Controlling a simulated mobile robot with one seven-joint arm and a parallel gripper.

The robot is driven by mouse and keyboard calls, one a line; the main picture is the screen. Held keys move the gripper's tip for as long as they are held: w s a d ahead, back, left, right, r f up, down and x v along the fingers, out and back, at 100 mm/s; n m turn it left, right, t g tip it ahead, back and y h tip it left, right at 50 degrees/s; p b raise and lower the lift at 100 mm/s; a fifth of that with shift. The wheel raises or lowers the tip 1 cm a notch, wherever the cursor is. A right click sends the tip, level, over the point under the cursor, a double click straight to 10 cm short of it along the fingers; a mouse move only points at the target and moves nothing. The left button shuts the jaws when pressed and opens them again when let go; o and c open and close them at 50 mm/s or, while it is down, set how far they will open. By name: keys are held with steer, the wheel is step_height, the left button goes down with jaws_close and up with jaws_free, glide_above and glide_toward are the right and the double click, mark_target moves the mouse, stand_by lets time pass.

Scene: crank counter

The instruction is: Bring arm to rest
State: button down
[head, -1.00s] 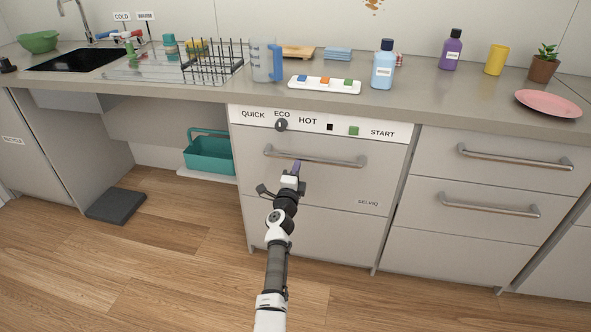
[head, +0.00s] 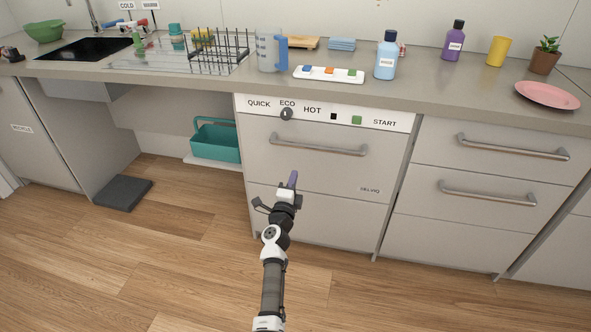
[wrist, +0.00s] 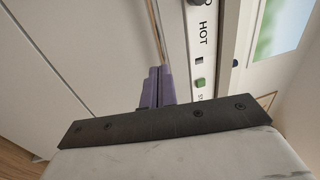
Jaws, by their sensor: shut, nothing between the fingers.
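My gripper (head: 293,180) is low in front of the dishwasher (head: 300,165), at the end of my extended arm. Its purple fingers are together with nothing between them, and they also show in the wrist view (wrist: 157,87). In the head view the fingertips appear below the dishwasher's bar handle (head: 318,145). I cannot tell how far they are from the door. The dishwasher door is shut. Its panel carries a round knob (head: 287,113), which appears under the ECO label, and a green START button (head: 356,120).
A grey counter (head: 440,105) runs above the dishwasher. It holds a blue bottle (head: 386,58), a measuring jug (head: 268,52), a dish rack (head: 220,50) and a pink plate (head: 547,95). A teal caddy (head: 216,142) stands left of the dishwasher. The wooden floor in front is clear.

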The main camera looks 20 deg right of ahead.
steer(key=shift+p+v, duration=0.35)
steer(key=shift+v, duration=1.45)
